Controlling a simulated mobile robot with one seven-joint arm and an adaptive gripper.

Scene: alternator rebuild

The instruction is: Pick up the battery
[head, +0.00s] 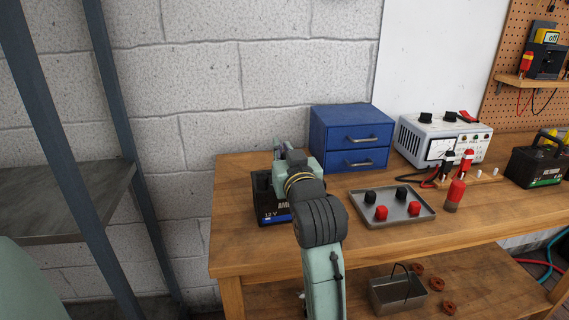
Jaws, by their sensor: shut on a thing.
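A black battery (263,205) with a blue strip, marked "12 V" and partly legible "AM", is at the left end of the wooden workbench. My arm and wrist hide its right part and most of its top. My gripper (279,158) is over the top of this battery and shut on it. The fingertips and the exact grip are hidden behind the wrist. I cannot tell whether the battery touches the bench top. A second dark battery (538,166) with a green label and yellow on top stands at the far right.
A blue drawer cabinet (350,137) stands close behind my gripper. A metal tray (424,215) with red and black caps lies to the right, near a red cylinder (454,195) and a white meter unit (447,141). A grey shelf rack (60,200) stands left, beyond a gap.

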